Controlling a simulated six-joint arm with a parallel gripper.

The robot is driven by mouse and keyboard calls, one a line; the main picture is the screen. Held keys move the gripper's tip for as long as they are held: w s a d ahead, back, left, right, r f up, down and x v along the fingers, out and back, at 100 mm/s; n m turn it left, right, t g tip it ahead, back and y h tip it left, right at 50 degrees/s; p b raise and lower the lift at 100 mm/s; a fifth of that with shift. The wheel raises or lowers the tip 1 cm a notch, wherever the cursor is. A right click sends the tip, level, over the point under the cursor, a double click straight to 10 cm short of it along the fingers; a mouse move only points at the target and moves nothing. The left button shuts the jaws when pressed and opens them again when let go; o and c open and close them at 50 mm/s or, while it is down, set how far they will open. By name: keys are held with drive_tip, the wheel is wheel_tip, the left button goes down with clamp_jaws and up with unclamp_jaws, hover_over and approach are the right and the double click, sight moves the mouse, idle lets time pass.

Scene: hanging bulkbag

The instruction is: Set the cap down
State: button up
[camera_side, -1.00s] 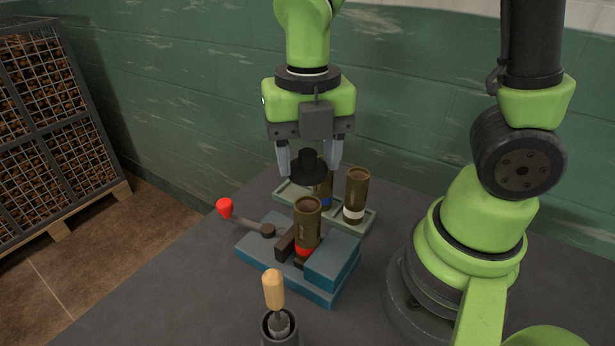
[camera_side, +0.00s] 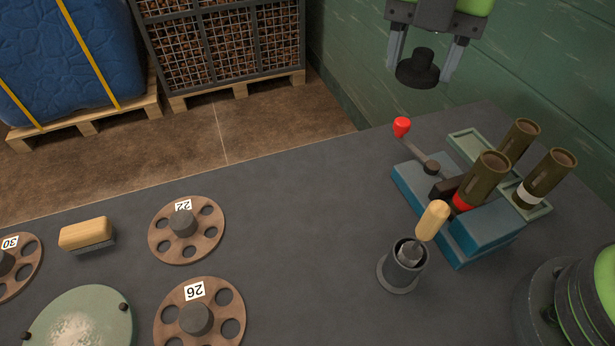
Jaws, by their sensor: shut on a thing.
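The black cap (camera_side: 418,70) has a wide brim and a short round knob on top. My gripper (camera_side: 424,64) is shut on the cap, at the top right of the side view. The cap hangs level in the air, beyond the red-knobbed vise and clear of the table. Part of my gripper is cut off by the upper edge of the picture.
A blue vise (camera_side: 463,213) clamps a brown tube with a red band (camera_side: 480,182). Behind it, a green tray (camera_side: 466,141) holds two more tubes. A wooden-handled tool stands in a dark cup (camera_side: 403,267). Numbered discs (camera_side: 187,230) lie left. The table's middle is clear.

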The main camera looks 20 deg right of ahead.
sight(305, 182)
drive_tip(key=w+a+f, duration=0.4)
drive_tip(key=a+f, duration=0.1)
drive_tip(key=a, duration=0.2)
drive_tip(key=shift+w+a+f, duration=0.15)
drive_tip(key=shift+w+f, duration=0.05)
drive_tip(key=shift+f, duration=0.15)
drive_tip(key=a+f, duration=0.2)
drive_tip(key=w+a+f, duration=0.1)
drive_tip(key=a+f, duration=0.1)
drive_tip(key=f, duration=0.1)
drive_tip(key=shift+a, duration=0.35)
wheel_tip(305, 182, down, 10)
drive_tip(key=shift+a+f, duration=0.15)
drive_tip(key=o, duration=0.9)
drive_tip(key=shift+f, duration=0.15)
wheel_tip(305, 182, up, 12)
drive_tip(key=shift+r, duration=0.2)
